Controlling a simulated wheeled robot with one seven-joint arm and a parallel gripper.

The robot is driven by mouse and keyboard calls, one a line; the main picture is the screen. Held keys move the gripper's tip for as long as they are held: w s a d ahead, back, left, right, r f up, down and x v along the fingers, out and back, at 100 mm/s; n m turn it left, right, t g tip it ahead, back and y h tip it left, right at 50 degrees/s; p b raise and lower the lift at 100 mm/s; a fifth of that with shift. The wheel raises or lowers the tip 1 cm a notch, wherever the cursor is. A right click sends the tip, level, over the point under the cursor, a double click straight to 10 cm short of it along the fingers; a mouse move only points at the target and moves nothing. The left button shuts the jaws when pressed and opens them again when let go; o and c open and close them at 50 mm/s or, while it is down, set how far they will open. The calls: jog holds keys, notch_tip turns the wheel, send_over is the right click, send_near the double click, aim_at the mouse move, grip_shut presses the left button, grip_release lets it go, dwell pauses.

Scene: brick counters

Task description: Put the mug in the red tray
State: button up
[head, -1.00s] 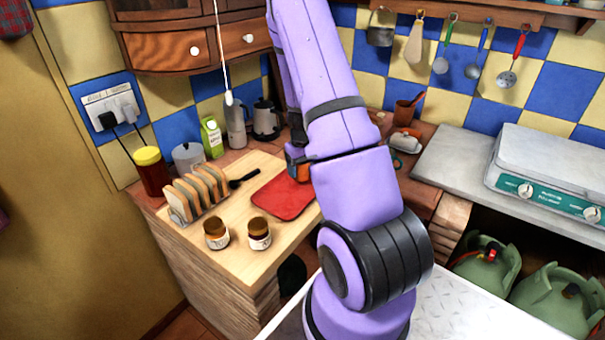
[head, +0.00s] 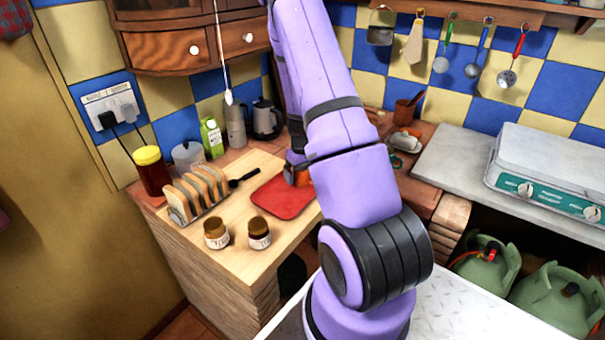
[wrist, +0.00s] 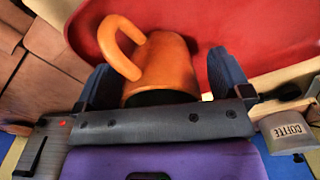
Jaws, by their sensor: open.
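The orange mug (wrist: 168,62) is between the two spread fingers of my gripper (wrist: 163,82) in the wrist view, with its handle toward the upper left. A gap shows between the mug and the right finger. The red tray (wrist: 225,18) fills the background behind it. In the head view the mug (head: 303,178) shows as a small orange patch at the back right of the red tray (head: 280,203), partly hidden by my arm. My gripper is open around the mug. I cannot tell whether the mug's base touches the tray.
The tray lies on a wooden board (head: 235,265). A dark-handled utensil (head: 243,179) lies beside the tray. Canisters and a kettle (head: 267,118) line the back wall.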

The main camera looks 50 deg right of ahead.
notch_tip(320, 180, up, 12)
jog(key=w+a+r+t, duration=0.1)
jog(key=a+r+t, duration=0.1)
jog(key=a+r, duration=0.8)
jog(key=s+a+r+n, duration=0.2)
jog(key=s+a+r, duration=0.2)
jog(key=a+r, duration=0.55)
jog(key=s+a+r+t, duration=0.1)
jog(key=s+a+r, duration=0.3)
jog(key=s, duration=0.3)
jog(key=s+a+r+n+t, duration=0.1)
jog(key=s+a+r+t, duration=0.1)
jog(key=s+a+r, duration=0.2)
jog(key=s+a, duration=0.3)
jog(key=s, duration=0.1)
jog(key=shift+s+a+r+n, duration=0.2)
jog(key=shift+a+r+n, duration=0.05)
jog(key=shift+a+n, duration=0.05)
